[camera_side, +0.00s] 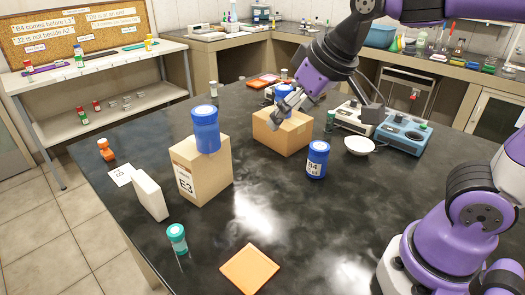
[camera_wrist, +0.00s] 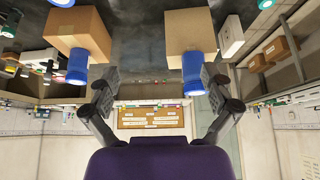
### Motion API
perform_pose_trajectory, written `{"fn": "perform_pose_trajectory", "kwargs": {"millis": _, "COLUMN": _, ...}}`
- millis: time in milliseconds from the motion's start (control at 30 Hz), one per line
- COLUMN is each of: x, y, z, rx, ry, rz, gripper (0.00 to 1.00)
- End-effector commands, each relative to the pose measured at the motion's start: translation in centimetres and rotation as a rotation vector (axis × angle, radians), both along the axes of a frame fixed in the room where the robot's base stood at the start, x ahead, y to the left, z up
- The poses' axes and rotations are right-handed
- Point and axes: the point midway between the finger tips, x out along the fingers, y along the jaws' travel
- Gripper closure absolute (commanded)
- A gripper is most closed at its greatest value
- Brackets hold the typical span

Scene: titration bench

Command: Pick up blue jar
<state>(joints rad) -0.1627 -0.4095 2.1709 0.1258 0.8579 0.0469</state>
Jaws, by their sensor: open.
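Three blue jars show in the side view. One blue jar (camera_side: 205,131) stands on the cardboard box marked E3 (camera_side: 201,173). A jar marked B4 (camera_side: 317,161) stands on the black bench. A third blue jar (camera_side: 284,91) is on the farther box (camera_side: 284,136), partly hidden by my gripper (camera_side: 286,108). In the wrist view my gripper (camera_wrist: 158,84) has its fingers spread with nothing held. There one blue jar (camera_wrist: 77,68) shows just outside the left finger and another (camera_wrist: 193,72) beside the right finger's inner side. Contact cannot be told.
An orange tile (camera_side: 249,270), a teal-capped vial (camera_side: 177,239) and a white block (camera_side: 150,195) are near the front left. A white bowl (camera_side: 359,145) and a blue stirrer (camera_side: 404,132) stand at the right.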

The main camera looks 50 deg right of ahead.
Motion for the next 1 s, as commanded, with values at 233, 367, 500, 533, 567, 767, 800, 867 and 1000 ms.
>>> {"fn": "perform_pose_trajectory", "kwargs": {"millis": 233, "x": 7.8, "y": 5.1, "z": 0.9, "rx": -0.001, "ry": -0.034, "rz": 0.006, "gripper": 0.06}}
{"fn": "perform_pose_trajectory", "kwargs": {"millis": 367, "x": 9.3, "y": 6.3, "z": 0.7, "rx": 0.000, "ry": -0.043, "rz": 0.002, "gripper": 0.06}}
{"fn": "perform_pose_trajectory", "kwargs": {"millis": 500, "x": 10.6, "y": 6.4, "z": -1.1, "rx": -0.002, "ry": -0.043, "rz": -0.001, "gripper": 0.06}}
{"fn": "perform_pose_trajectory", "kwargs": {"millis": 533, "x": 10.9, "y": 6.4, "z": -1.6, "rx": -0.001, "ry": -0.042, "rz": 0.000, "gripper": 0.06}}
{"fn": "perform_pose_trajectory", "kwargs": {"millis": 567, "x": 11.2, "y": 6.4, "z": -2.0, "rx": -0.001, "ry": -0.043, "rz": -0.002, "gripper": 0.06}}
{"fn": "perform_pose_trajectory", "kwargs": {"millis": 767, "x": 12.3, "y": 6.4, "z": -3.6, "rx": 0.000, "ry": -0.046, "rz": 0.001, "gripper": 0.06}}
{"fn": "perform_pose_trajectory", "kwargs": {"millis": 800, "x": 12.5, "y": 6.5, "z": -3.9, "rx": -0.001, "ry": -0.044, "rz": 0.001, "gripper": 0.06}}
{"fn": "perform_pose_trajectory", "kwargs": {"millis": 867, "x": 13.1, "y": 6.5, "z": -4.6, "rx": -0.001, "ry": -0.043, "rz": 0.000, "gripper": 0.06}}
{"fn": "perform_pose_trajectory", "kwargs": {"millis": 1000, "x": 14.6, "y": 6.6, "z": -6.4, "rx": -0.001, "ry": -0.043, "rz": 0.000, "gripper": 0.06}}
